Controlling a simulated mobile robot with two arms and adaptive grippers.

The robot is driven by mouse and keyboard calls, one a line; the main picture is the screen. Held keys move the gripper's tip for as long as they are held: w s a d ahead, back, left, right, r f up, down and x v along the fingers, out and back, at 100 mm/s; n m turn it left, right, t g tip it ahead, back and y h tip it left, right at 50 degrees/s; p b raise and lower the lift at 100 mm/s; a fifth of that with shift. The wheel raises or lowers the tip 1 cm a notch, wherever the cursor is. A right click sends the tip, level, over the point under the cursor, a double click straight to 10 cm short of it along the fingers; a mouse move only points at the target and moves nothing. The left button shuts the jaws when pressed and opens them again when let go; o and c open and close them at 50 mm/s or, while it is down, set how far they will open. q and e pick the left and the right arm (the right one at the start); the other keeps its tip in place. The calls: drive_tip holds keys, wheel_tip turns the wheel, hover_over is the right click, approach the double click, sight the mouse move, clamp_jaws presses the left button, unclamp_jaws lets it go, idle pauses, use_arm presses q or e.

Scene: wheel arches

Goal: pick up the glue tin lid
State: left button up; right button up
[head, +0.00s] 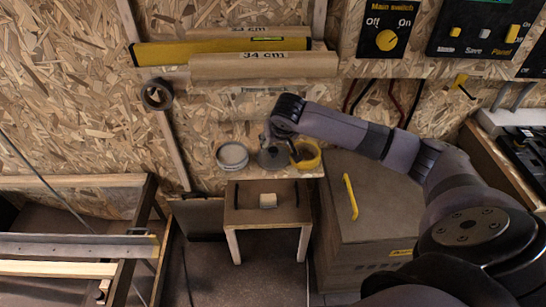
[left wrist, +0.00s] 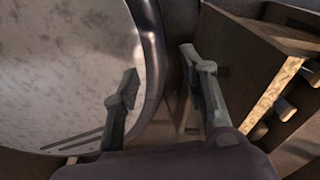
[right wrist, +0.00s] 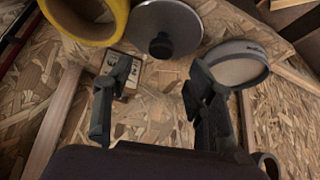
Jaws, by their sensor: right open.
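The glue tin lid appears to be the round grey disc with a dark knob (right wrist: 162,28) at the top middle of the right wrist view. In the head view it shows as a grey disc (head: 272,159) on the small shelf, partly under my right gripper (head: 281,147). My right gripper is open and empty, with its fingers (right wrist: 160,82) apart and the knob beyond the gap between them. A pale open-looking round tin (head: 232,155) stands left of the lid; it also shows in the right wrist view (right wrist: 238,66). My left gripper (left wrist: 165,88) is open and empty.
A yellow ring (head: 309,153) lies right of the lid, close to it. A stool (head: 245,212) with a small pale block (head: 268,201) stands below the shelf. A brown box (head: 368,225) with a yellow handle stands to the right. A dark tape roll (head: 157,95) hangs on the wall.

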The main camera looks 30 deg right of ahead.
sight(273, 150)
drive_tip(key=x, duration=0.5)
drive_tip(key=shift+w+f, duration=0.1)
drive_tip(key=shift+f, duration=0.35)
drive_tip(key=shift+c, duration=0.5)
clamp_jaws()
